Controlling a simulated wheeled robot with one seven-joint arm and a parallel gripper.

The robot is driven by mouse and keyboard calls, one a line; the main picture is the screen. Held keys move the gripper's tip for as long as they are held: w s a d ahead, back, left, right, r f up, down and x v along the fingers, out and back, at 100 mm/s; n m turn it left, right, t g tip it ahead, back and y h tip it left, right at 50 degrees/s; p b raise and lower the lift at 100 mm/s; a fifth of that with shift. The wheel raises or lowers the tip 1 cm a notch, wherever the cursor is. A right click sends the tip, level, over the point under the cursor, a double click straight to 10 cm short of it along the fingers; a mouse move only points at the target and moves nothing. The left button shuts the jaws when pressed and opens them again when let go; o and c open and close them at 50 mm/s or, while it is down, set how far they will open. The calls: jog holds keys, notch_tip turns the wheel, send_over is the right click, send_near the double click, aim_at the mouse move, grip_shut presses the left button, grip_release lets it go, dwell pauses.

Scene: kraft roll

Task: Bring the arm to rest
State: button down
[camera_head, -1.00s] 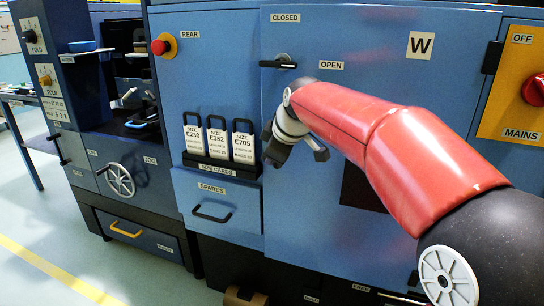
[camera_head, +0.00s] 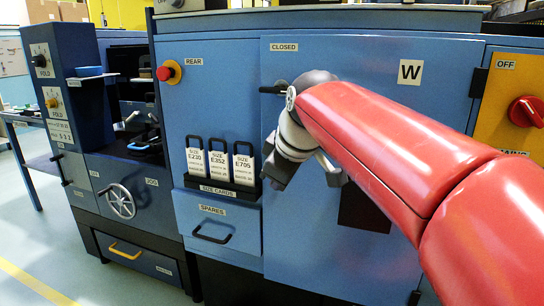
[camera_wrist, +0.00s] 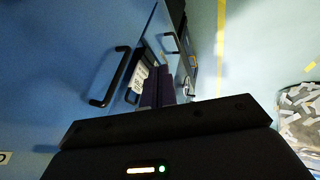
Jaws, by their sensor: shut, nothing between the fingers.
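My red arm reaches in from the right of the head view, and its grey wrist is in front of the blue cabinet door (camera_head: 390,120). My gripper (camera_head: 277,170) hangs dark and low beside the size cards (camera_head: 220,166), and my own wrist partly hides it. In the wrist view my gripper (camera_wrist: 160,84) has its two dark fingers together with nothing between them. Whether the gripper touches the cabinet cannot be told from these frames.
A black door handle (camera_head: 273,89) is close behind my wrist. The spares drawer (camera_head: 215,229) is shut. A red button (camera_head: 167,72) is at upper left and a red mains knob (camera_head: 527,112) at right. A black handle (camera_wrist: 109,76) shows near the fingers. Open floor (camera_head: 35,260) lies left.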

jog(key=s+d+f+m+h, duration=0.1)
jog(key=s+d+f+m, duration=0.5)
jog(key=s+f, duration=0.3)
jog(key=s+d+f+m+h, duration=0.1)
jog(key=s+d+f+m, duration=0.6)
jog(key=s, duration=0.5)
notch_tip(320, 180, down, 2)
jog(key=shift+d+f+g+h, duration=0.15)
jog(key=shift+d+g+h, duration=0.25)
jog(key=shift+d, duration=0.75)
jog(key=c, duration=2.1)
grip_release()
jog(key=shift+s, duration=0.1)
